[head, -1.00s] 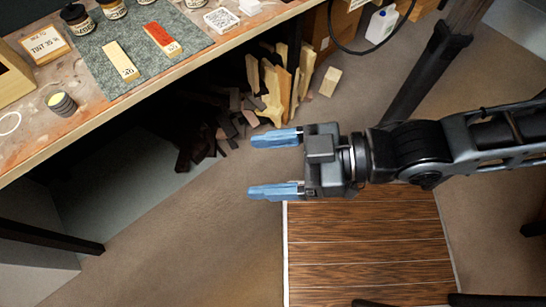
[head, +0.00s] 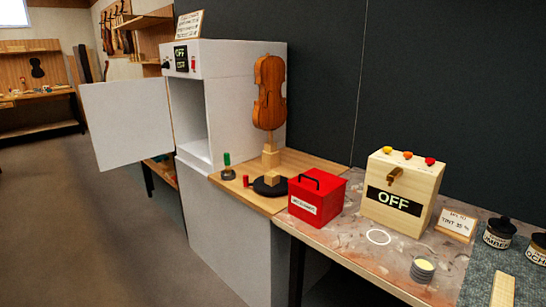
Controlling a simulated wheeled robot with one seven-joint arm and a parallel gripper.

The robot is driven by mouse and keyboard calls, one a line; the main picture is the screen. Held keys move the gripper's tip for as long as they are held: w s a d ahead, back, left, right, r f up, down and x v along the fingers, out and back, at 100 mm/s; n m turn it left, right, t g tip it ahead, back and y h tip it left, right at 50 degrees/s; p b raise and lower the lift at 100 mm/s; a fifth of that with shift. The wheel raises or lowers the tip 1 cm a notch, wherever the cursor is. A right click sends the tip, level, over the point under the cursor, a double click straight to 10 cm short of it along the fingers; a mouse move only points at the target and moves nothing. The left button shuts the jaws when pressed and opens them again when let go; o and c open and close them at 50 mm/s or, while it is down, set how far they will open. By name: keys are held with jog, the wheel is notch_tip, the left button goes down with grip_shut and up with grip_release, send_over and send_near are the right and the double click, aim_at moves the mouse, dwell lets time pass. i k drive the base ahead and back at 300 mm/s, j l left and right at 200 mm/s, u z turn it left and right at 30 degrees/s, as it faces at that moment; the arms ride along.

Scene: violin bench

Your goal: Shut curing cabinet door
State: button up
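The white curing cabinet (head: 240,62) stands at the left end of the bench in the head view. Its front is open, and the inside that shows is white and looks empty. Its flat white door (head: 127,122) is swung wide open to the left and sticks out over the floor. A panel on the cabinet's upper front reads OFF. My gripper is not in the head view now.
A violin body (head: 269,92) stands upright on a wooden stand right of the cabinet. A red box (head: 317,196) and a wooden box marked OFF (head: 402,190) sit on the bench. Floor (head: 95,230) in front of the door is clear.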

aim_at(129, 121)
jog(key=i+l+u, duration=0.15)
jog(key=i, duration=0.25)
jog(key=i+l+u, duration=0.1)
jog(key=i, duration=0.35)
jog(key=i+j+u, duration=0.1)
jog(key=i+u, duration=0.7)
jog(key=u, duration=0.15)
jog(key=i+u, duration=0.3)
jog(key=i, duration=0.3)
jog(key=i+u, duration=0.25)
jog(key=i, duration=0.4)
jog(key=i+j+z, duration=0.1)
jog(key=i+z, duration=0.3)
jog(key=i+j+z, duration=0.65)
jog(key=z, duration=0.2)
jog(key=i+j+z, duration=0.6)
jog(key=j+z, duration=0.2)
jog(key=j, duration=0.25)
jog(key=i+j+z, duration=0.1)
jog(key=j, duration=0.3)
jog(key=i+j+z, duration=0.15)
jog(key=j, duration=0.25)
jog(key=i+j+z, duration=0.1)
jog(key=j, duration=0.35)
jog(key=k+l+u, duration=0.3)
jog(key=l+u, duration=0.15)
jog(key=u, duration=0.3)
jog(key=l+u, duration=0.2)
jog(key=u, duration=0.25)
